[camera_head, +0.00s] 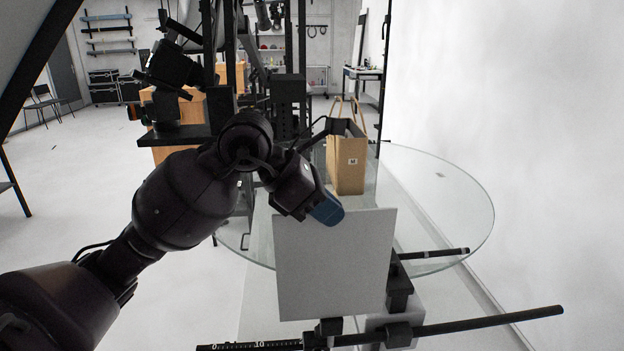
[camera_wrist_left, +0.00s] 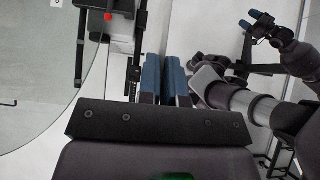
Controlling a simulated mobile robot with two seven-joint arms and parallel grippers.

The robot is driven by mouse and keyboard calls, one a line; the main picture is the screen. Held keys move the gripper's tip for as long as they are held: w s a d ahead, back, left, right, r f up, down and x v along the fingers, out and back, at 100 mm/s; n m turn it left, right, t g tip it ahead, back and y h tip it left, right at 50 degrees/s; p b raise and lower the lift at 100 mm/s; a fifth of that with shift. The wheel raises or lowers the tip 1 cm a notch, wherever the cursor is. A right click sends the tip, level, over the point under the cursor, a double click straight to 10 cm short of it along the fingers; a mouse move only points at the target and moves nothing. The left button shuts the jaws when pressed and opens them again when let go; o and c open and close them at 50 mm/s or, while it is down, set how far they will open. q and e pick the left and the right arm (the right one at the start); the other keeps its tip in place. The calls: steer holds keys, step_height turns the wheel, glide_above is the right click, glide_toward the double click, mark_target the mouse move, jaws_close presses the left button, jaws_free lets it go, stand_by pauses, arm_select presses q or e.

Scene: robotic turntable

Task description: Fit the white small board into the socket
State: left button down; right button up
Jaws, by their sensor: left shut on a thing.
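The white small board (camera_head: 335,265) is a flat square, upright and facing the head camera. My left gripper (camera_head: 328,208) is shut on its top edge, and its blue fingertip shows in front of that edge. In the left wrist view the two blue fingers (camera_wrist_left: 164,80) stand close together, with the board edge-on between them and barely visible. A black clamp holder (camera_head: 399,288) is beside the board's right edge, and another black clamp (camera_head: 329,328) is just under its bottom edge. I cannot tell which part is the socket or whether the board touches it. My right gripper (camera_wrist_left: 255,21) shows in the left wrist view, small and far off.
A round glass turntable (camera_head: 450,190) lies behind the board, with a brown paper bag (camera_head: 347,165) on it. A black graduated rail (camera_head: 480,323) runs across the front. Another short black rod (camera_head: 435,254) is to the right. A white wall (camera_head: 540,120) bounds the right side.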

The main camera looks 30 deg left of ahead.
arm_select(q)
steer(key=r, duration=0.1)
steer(key=a+r, duration=0.1)
steer(key=s+r, duration=0.1)
steer(key=shift+s+a+r, duration=0.1)
steer(key=shift+a+r, duration=0.25)
steer(key=shift+r, duration=0.05)
steer(key=shift+s+a+r, duration=0.1)
steer(key=shift+s+r, duration=0.05)
steer(key=shift+r, duration=0.15)
arm_select(e)
steer(key=shift+w+r, duration=0.5)
steer(key=shift+f, duration=0.1)
arm_select(q)
steer(key=shift+f, duration=0.15)
steer(key=shift+f+b, duration=0.55)
steer(key=shift+b, duration=0.15)
step_height(320, 180, down, 3)
steer(key=shift+r+b, duration=0.15)
steer(key=shift+b, duration=1)
steer(key=shift+f+b, duration=0.7)
steer(key=shift+f, duration=0.15)
arm_select(e)
step_height(320, 180, down, 6)
steer(key=shift+s+f, duration=0.2)
steer(key=shift+s, duration=0.15)
steer(key=shift+s+f, duration=0.15)
steer(key=shift+s, duration=0.35)
